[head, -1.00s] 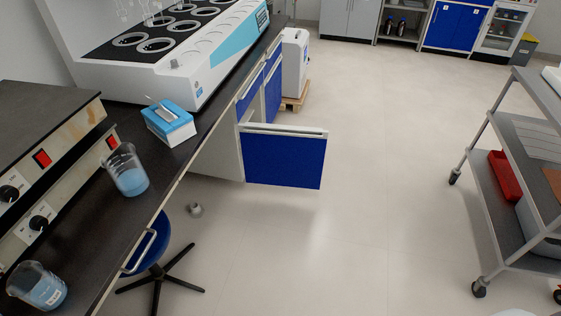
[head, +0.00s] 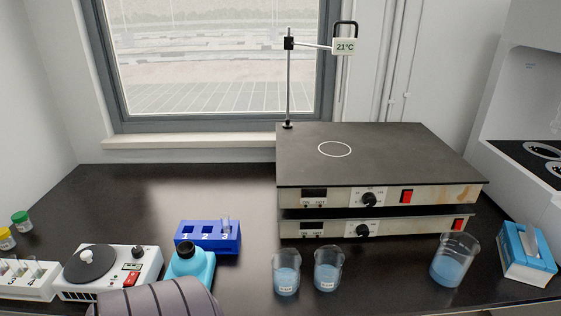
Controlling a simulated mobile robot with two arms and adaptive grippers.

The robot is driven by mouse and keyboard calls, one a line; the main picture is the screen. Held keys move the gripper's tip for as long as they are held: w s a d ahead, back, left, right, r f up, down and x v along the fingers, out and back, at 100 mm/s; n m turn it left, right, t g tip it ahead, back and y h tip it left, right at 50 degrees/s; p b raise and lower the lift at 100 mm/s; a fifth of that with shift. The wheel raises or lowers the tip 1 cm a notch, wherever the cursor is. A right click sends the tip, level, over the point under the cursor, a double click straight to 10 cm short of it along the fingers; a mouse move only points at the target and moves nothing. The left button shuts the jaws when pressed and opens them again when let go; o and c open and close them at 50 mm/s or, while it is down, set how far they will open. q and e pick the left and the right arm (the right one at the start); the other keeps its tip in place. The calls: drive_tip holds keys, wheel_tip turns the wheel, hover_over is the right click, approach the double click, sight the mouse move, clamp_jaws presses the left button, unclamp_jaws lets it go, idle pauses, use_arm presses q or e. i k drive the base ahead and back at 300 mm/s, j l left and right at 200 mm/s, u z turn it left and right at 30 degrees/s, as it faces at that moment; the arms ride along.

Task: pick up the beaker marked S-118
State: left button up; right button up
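Three glass beakers with blue liquid stand upright on the black bench in the head view. One beaker (head: 286,280) and a second beaker (head: 327,277) stand close together in front of the hotplates. Both carry small white labels, too small to read. A third, larger-looking beaker (head: 452,268) stands further right near the tissue box, with no readable marking. I cannot tell which one is S-118. Neither of my grippers is in view.
Two stacked hotplates (head: 375,165) stand behind the beakers. A blue tissue box (head: 527,262) is at right. A blue rack (head: 208,240), a cyan bottle (head: 193,265) and a white stirrer (head: 105,280) are at left. A grey ribbed shape covers the lower left edge.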

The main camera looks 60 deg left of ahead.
sight(286, 262)
drive_tip(key=u, duration=1.7)
